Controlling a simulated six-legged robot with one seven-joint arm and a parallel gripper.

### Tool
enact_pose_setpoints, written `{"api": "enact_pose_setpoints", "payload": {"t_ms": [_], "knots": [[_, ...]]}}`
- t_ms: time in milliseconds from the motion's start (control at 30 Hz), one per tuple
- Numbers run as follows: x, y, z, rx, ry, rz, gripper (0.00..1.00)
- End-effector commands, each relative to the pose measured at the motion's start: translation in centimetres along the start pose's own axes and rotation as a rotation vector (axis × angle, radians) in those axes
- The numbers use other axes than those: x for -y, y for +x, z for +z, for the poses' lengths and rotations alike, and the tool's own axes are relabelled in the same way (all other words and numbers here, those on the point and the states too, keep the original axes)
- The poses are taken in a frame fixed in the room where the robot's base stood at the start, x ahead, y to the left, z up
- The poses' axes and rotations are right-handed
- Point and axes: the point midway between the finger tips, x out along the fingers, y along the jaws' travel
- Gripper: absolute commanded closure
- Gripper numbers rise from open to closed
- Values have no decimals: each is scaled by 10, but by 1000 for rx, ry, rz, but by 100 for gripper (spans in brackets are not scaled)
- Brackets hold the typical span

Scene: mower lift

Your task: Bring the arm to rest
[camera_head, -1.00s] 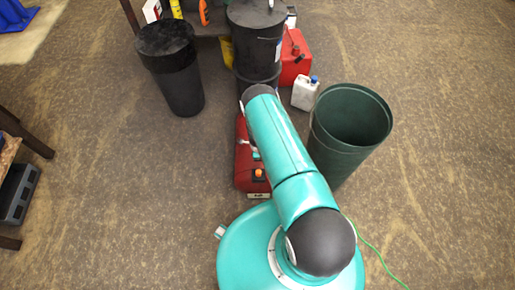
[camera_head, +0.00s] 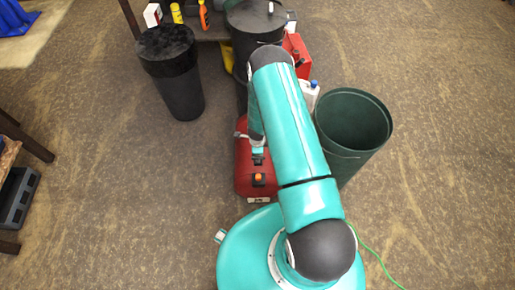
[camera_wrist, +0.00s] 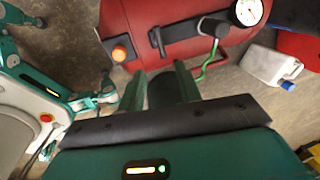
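My teal arm (camera_head: 290,125) reaches forward from my round teal base, with a dark elbow joint at its far end. In the wrist view, my gripper (camera_wrist: 160,84) shows two green fingers standing apart, with nothing clearly held. The red tank (camera_wrist: 180,30) lies just beyond the fingertips, with an orange knob, a dark handle and a round gauge. I see no clear contact between fingers and tank.
A green bin (camera_head: 350,130) stands right of my arm. A black bin (camera_head: 175,80), a dark barrel (camera_head: 255,22) and a red can (camera_head: 297,52) stand ahead. A white bottle (camera_head: 310,94) is partly behind my arm. A green hose crosses the floor. Open floor lies left and right.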

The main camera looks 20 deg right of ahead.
Motion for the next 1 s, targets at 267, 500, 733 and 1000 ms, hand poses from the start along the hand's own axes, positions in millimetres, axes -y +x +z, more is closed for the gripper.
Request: {"api": "enact_pose_setpoints", "payload": {"t_ms": [267,500,733,1000], "knots": [[0,0,0,0,0,0,66],[7,-7,3,8,-15,-8,66],[53,-85,33,81,-187,-60,66],[90,-215,68,164,-486,-137,66]]}}
